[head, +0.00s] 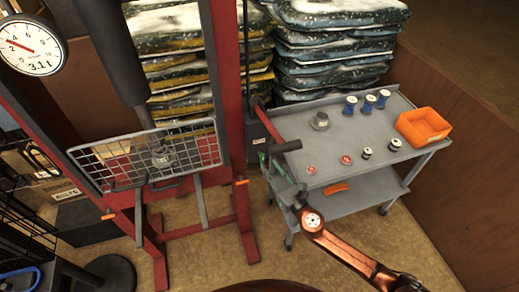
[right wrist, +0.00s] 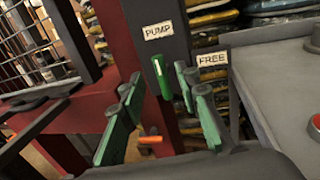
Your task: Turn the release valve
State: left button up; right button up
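The release valve's green handle (right wrist: 161,76) stands nearly upright below the label PUMP (right wrist: 158,31) in the right wrist view. A FREE label (right wrist: 212,58) is to its right. My right gripper (right wrist: 158,98) is open, its green-padded fingers on either side of the handle in that view. I see no finger clearly touching the handle. In the head view my right gripper (head: 273,163) is at the right post of the red press frame (head: 228,90), left of the grey cart. The valve is hard to tell from the green finger pads there. My left gripper is not in view.
The grey cart (head: 345,118) holds spools, red buttons and an orange bin (head: 423,126). A wire guard (head: 150,160) spans the frame. Stacked bags (head: 335,45) stand behind.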

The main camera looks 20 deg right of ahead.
aim_at(262, 159)
jog(key=shift+w+a+r, duration=0.25)
jog(key=shift+w+r, duration=0.1)
jog(key=shift+w, duration=0.4)
jog(key=x, duration=0.4)
jog(key=shift+w+f, duration=0.15)
jog(key=shift+w, duration=0.25)
jog(key=shift+w+a, duration=0.1)
jog(key=shift+w, duration=0.2)
jog(key=shift+c, duration=0.4)
jog(key=c, duration=0.3)
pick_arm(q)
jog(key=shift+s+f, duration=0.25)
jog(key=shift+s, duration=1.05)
pick_arm(e)
grip_shut()
